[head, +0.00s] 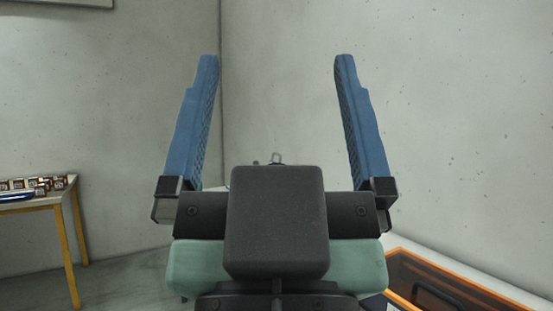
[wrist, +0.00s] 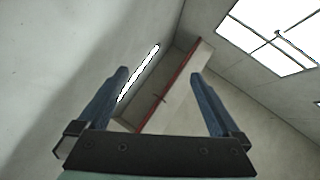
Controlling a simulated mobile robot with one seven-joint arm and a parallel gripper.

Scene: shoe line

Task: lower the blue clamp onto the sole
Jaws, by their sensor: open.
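My gripper (head: 275,65) points upward in front of the head camera, its two blue fingers wide apart with nothing between them. Its fingers also show in the wrist view (wrist: 158,75), again apart and empty. I cannot make out a blue clamp or a sole in either view. My gripper's body and wrist hide the middle of the lower head view. A small metal loop (head: 277,157) shows just above the dark gripper body; I cannot tell what it belongs to.
A wooden table (head: 50,198) at the left holds several small brown-and-white items (head: 40,185) and a flat blue thing (head: 16,197). An orange-edged dark case (head: 440,285) is at the lower right, near the wall. The wrist view faces the ceiling lights (wrist: 270,35).

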